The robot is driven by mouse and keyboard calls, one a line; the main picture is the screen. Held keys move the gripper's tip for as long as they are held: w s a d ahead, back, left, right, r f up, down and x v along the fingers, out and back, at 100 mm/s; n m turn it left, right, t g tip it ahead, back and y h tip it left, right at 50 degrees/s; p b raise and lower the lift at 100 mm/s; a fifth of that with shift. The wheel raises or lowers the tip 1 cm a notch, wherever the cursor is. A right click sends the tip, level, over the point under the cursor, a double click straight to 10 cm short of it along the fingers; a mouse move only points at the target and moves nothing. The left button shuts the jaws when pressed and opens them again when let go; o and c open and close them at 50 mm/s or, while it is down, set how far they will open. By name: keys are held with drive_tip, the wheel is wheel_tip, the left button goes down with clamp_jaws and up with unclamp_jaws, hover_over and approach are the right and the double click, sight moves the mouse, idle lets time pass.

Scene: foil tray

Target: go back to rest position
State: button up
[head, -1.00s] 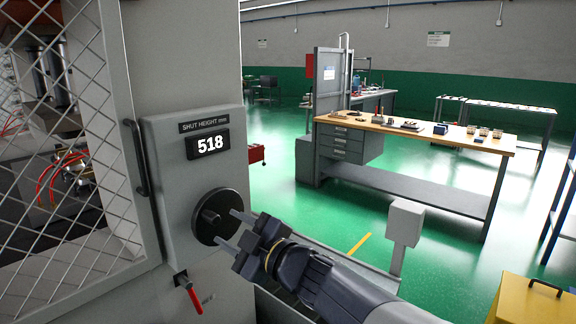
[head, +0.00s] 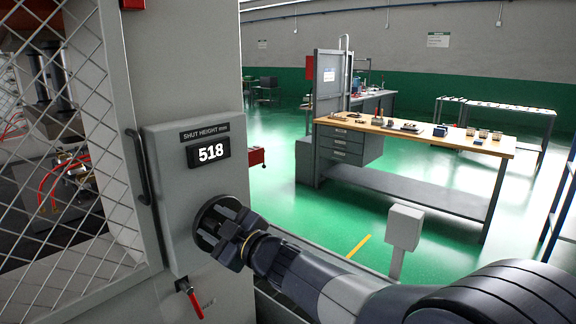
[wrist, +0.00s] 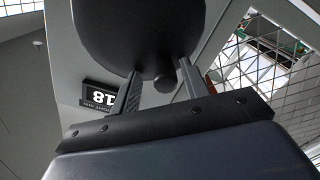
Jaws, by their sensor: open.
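The black round handwheel (head: 203,228) is on the grey control panel (head: 165,235) of the press, below a display (head: 209,151) that reads 518. My gripper (head: 217,222) is in front of the handwheel and covers much of it. In the wrist view my gripper (wrist: 160,73) has its two fingers apart. The handwheel (wrist: 130,30) fills the top there, and its small knob (wrist: 164,83) shows between the fingers. I cannot tell if the fingers touch it. A rest position is not marked in view.
A red-handled lever (head: 188,287) sits below the panel. A black door handle (head: 139,166) and mesh guard (head: 60,210) are at the left. A workbench (head: 420,136) is farther back; green floor lies between.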

drive_tip(key=shift+w+d+r+m+p, duration=0.15)
drive_tip(key=shift+w+r+m+p, duration=0.1)
drive_tip(key=shift+m+p, duration=0.4)
